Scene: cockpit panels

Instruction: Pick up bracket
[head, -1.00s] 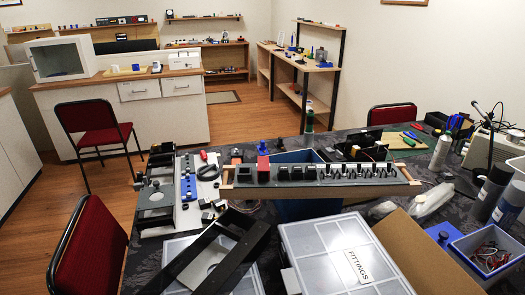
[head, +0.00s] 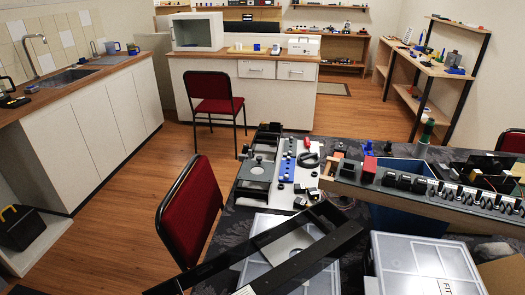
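No part is clearly marked as the bracket, and I cannot tell for sure which piece it is. A long black angled frame (head: 335,238) lies over a clear-lidded box at the front of the table, with a grey plate showing inside it. A long grey panel with a row of black switches (head: 425,196) and a wooden end piece lies across a blue bin on the right. A smaller panel with black and blue parts (head: 262,170) lies at the table's far left corner. Neither of my grippers shows in this view.
A red chair (head: 192,212) stands close against the table's left side, and another red chair (head: 213,96) stands beyond it. A clear-lidded box (head: 425,262) is at the front right. Wooden floor (head: 120,225) is open between the left counter (head: 95,118) and the table.

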